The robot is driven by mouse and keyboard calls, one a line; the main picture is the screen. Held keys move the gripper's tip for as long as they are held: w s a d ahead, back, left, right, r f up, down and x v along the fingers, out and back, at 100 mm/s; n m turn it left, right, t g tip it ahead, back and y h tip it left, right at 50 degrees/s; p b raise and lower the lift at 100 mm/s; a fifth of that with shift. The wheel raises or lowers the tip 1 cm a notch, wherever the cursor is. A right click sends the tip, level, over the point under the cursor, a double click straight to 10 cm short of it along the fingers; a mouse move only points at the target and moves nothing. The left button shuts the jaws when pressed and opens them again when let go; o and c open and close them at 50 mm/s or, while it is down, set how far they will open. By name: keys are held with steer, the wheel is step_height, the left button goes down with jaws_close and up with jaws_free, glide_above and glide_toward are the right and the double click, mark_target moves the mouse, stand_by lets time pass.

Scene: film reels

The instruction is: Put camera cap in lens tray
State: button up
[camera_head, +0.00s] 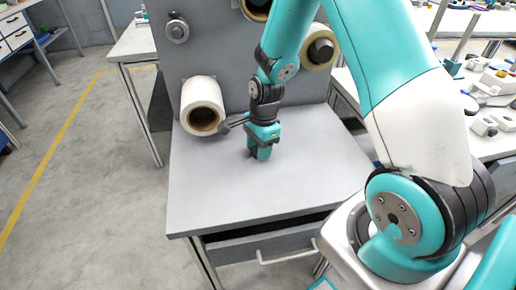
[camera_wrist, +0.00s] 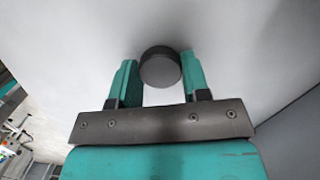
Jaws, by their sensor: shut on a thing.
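The camera cap (camera_wrist: 160,67) is a small dark round disc, seen between the fingertips in the wrist view. My gripper (camera_wrist: 158,76) is shut on it, with a teal finger on either side. In the head view my gripper (camera_head: 259,154) points down, low over the middle of the grey table (camera_head: 235,195). The cap cannot be made out there. I cannot tell whether it touches the tabletop. I cannot pick out a lens tray in either view.
A large white roll (camera_head: 203,97) with a brown core is at the table's back left, left of my gripper. More rolls, including a yellowish one (camera_head: 321,48), are on the grey back panel (camera_head: 205,45). The table's front is clear. A cluttered bench (camera_head: 490,140) stands right.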

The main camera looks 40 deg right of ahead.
steer(key=shift+f, duration=0.1)
steer(key=shift+f, duration=0.1)
steer(key=o, duration=0.9)
